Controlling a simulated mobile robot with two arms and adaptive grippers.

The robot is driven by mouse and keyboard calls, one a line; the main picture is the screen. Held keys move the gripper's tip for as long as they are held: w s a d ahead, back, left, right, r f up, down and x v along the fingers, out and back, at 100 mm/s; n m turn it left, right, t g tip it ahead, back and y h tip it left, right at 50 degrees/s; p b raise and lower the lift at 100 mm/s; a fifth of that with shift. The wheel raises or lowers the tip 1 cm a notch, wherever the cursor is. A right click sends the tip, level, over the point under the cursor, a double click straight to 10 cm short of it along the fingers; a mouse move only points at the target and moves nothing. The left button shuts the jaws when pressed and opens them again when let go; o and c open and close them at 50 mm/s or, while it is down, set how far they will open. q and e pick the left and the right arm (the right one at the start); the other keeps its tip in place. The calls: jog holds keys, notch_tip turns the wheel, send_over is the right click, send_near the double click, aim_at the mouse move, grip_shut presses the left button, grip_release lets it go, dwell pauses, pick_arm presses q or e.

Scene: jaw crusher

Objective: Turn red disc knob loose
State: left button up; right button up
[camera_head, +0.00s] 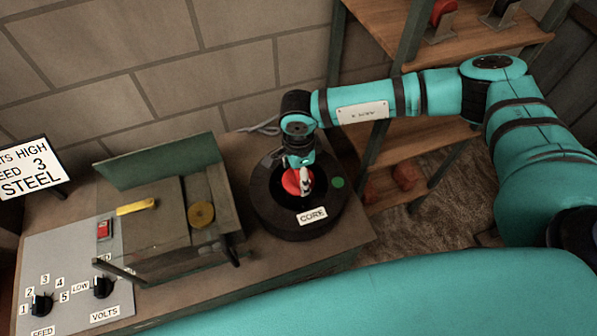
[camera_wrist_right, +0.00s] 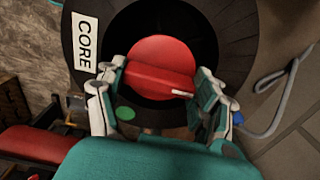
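The red disc knob (camera_wrist_right: 160,64) with its raised bar sits in the middle of a round black housing labelled CORE (camera_head: 276,218). The knob also shows in the head view (camera_head: 291,181), partly covered by my right gripper. My right gripper (camera_wrist_right: 160,78) reaches down over the knob, with one finger at each end of the bar. The fingertips are very close to the bar ends; I cannot tell whether they press on it. A short pale mark shows on the bar. My left gripper is not in view.
A green dot (camera_head: 337,182) marks the housing. Left of it stand a metal machine box with a yellow handle (camera_head: 137,207) and a panel with FEED and VOLTS dials (camera_head: 103,287). A wooden shelf (camera_head: 480,40) stands behind my right arm. A grey cable (camera_wrist_right: 278,105) lies near the housing.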

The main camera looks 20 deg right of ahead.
jog(key=c, duration=0.5)
jog(key=shift+b, duration=0.35)
dwell(0.5)
jog(key=shift+f, duration=0.1)
jog(key=shift+f+n+b, duration=0.1)
jog(key=shift+n+b, duration=1.5)
jog(key=shift+n, duration=0.8)
